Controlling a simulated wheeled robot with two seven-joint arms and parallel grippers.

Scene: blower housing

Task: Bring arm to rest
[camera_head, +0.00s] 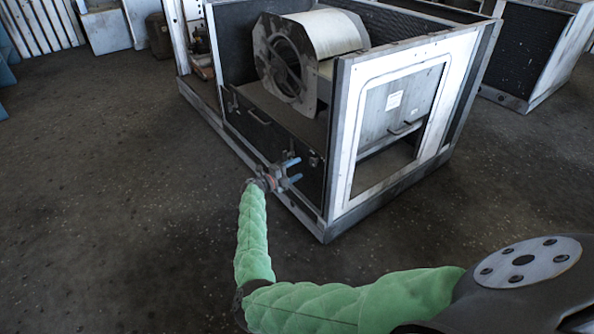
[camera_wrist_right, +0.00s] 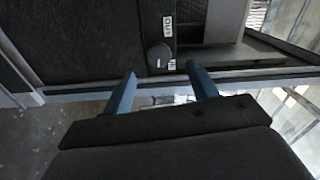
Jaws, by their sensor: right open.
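My right arm (camera_head: 252,235), in a green padded sleeve, comes in from the lower right of the head view and reaches to the blower housing (camera_head: 340,130). My right gripper (camera_head: 292,172) is at the housing's near lower left side, close to its dark side panel. In the right wrist view the two blue fingers of the right gripper (camera_wrist_right: 163,90) stand apart with nothing between them. A dark round knob (camera_wrist_right: 159,56) with small white labels lies just beyond the fingertips. Whether the fingers touch the housing I cannot tell. My left gripper is not in view.
The housing's open top shows a pale blower drum (camera_head: 322,35). A second cabinet (camera_head: 530,55) stands at the upper right. A pale box (camera_head: 106,30) stands at the back left. The dark floor (camera_head: 100,200) on the left is clear.

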